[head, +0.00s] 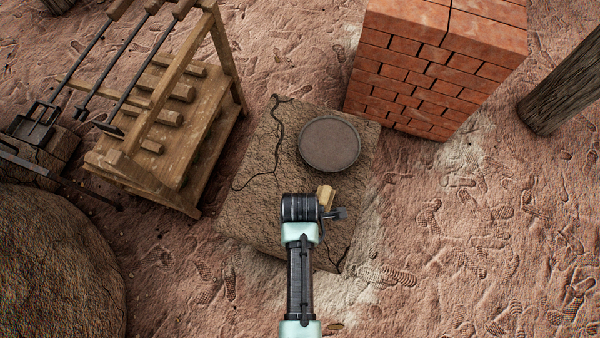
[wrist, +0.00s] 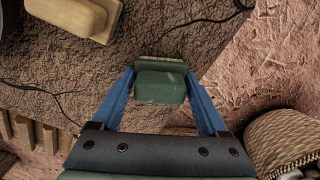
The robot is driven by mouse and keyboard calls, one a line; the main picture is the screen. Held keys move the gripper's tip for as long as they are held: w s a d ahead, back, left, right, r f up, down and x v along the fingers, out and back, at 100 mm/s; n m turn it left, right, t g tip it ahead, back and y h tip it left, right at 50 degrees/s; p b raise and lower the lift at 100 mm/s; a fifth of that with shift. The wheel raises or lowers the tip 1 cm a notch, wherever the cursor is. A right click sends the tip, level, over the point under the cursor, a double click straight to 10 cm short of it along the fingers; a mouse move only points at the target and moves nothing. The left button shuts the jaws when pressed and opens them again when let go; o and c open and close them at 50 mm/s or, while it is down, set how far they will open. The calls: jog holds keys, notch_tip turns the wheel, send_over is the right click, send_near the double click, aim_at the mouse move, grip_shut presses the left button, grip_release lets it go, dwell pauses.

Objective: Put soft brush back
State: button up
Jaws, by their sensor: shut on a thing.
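My gripper (wrist: 160,82) has its blue fingers shut on a green block with a pale, bristle-like edge, which looks like the soft brush (wrist: 160,89). The held brush is over the rough stone slab (wrist: 215,40) in the wrist view; whether it touches the slab I cannot tell. In the head view my arm reaches over the near part of the slab (head: 262,150) and hides most of the held brush.
A round grey disc (head: 329,144) lies on the slab. A brick stack (head: 430,75) stands behind right, a wooden rack (head: 165,150) with long tools at left. A rope-wrapped thing (wrist: 288,142) is at right in the wrist view. Sandy ground at right is open.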

jog(key=shift+f, duration=0.1)
jog(key=o, duration=1.1)
